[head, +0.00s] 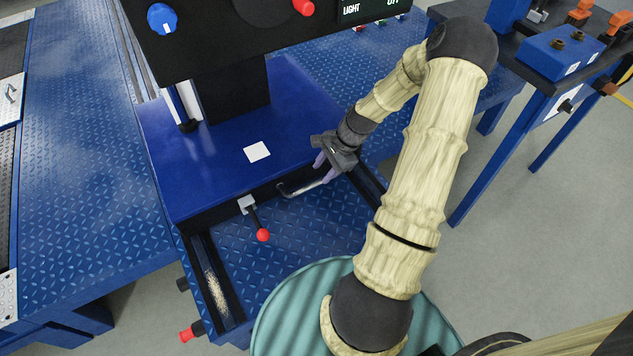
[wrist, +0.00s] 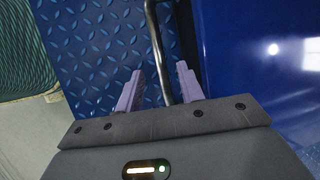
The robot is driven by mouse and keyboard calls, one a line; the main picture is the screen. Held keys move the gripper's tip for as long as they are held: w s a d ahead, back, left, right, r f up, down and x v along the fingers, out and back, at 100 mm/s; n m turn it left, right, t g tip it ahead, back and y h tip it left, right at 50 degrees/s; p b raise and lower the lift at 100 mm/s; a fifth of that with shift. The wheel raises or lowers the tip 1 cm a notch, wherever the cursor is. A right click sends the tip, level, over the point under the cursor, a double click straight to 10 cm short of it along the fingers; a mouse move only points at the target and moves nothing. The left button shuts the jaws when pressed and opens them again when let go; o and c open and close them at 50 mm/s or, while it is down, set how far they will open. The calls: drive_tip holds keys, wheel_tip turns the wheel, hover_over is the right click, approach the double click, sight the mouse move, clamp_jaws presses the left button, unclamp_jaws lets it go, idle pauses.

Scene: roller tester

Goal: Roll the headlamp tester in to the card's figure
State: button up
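The headlamp tester (head: 185,165) is a blue body with a dark upright and a black panel (head: 240,35) above. A metal bar handle (head: 306,187) sticks out from its front edge; the bar also shows in the wrist view (wrist: 157,45). My gripper (head: 326,170) is at the right end of this handle. In the wrist view my gripper (wrist: 159,70) has its two lilac fingers apart, with the bar running between them and gaps beside it.
A lever with a red knob (head: 262,235) stands left of the handle. Blue tread plate (head: 290,235) lies in front, with a dark rail slot (head: 215,275) at left. A blue bench (head: 545,85) stands right. Open grey floor (head: 550,230) lies at right.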

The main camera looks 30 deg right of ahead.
sight(314, 184)
drive_tip(key=b+x, duration=0.1)
drive_tip(key=x, duration=0.3)
drive_tip(key=shift+s+d+f, duration=0.15)
drive_tip(key=shift+f, duration=0.1)
drive_tip(key=shift+a+f, duration=0.4)
drive_tip(key=shift+a, duration=0.15)
drive_tip(key=shift+d, duration=0.1)
drive_tip(key=shift+d, duration=0.1)
clamp_jaws()
